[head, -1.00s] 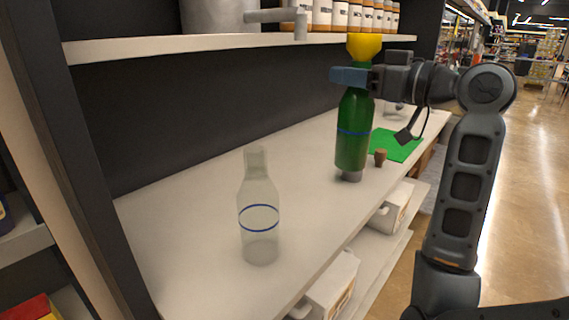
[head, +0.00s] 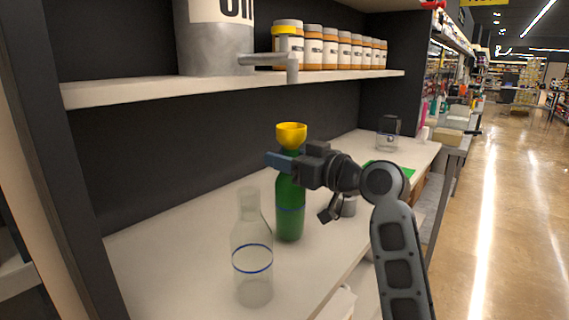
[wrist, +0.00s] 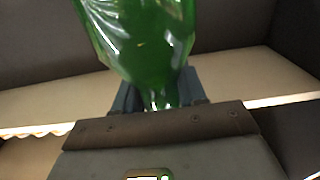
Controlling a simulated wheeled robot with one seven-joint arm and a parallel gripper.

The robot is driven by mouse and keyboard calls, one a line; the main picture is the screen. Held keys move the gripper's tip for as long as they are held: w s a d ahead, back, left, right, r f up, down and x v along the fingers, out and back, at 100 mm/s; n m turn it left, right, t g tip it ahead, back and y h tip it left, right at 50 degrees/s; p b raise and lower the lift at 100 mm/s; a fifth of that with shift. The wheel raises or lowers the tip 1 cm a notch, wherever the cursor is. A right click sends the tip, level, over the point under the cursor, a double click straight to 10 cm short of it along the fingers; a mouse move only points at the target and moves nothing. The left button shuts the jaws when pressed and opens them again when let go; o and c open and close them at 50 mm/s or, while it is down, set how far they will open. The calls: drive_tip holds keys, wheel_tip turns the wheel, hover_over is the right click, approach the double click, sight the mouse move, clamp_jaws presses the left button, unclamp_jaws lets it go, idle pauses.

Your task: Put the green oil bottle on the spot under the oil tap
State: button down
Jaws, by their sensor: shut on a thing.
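The green oil bottle (head: 290,205) is upright in the head view, with a yellow funnel (head: 291,132) in its mouth. My gripper (head: 282,162) is shut on its neck. In the wrist view the green glass (wrist: 145,40) fills the top, with a finger on each side of the neck. The oil tap (head: 292,70) sticks out from a grey oil tank (head: 215,45) on the upper shelf. In the picture the bottle is below the tap. I cannot tell whether its base touches the counter. No marked spot is visible there.
A clear bottle with a blue ring (head: 252,262) stands just left of and nearer than the green bottle. Several white-and-orange jars (head: 330,52) line the shelf (head: 150,91). The white counter (head: 165,235) is clear at left.

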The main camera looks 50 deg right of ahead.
drive_tip(key=shift+f, duration=0.75)
drive_tip(key=c, duration=0.6)
unclamp_jaws()
drive_tip(key=shift+c, duration=0.2)
drive_tip(key=shift+r, duration=0.2)
drive_tip(key=s+b, duration=0.1)
drive_tip(key=s, duration=1.1)
drive_tip(key=shift+d+b, duration=0.2)
drive_tip(key=shift+b, duration=0.2)
drive_tip(key=shift+f, duration=0.1)
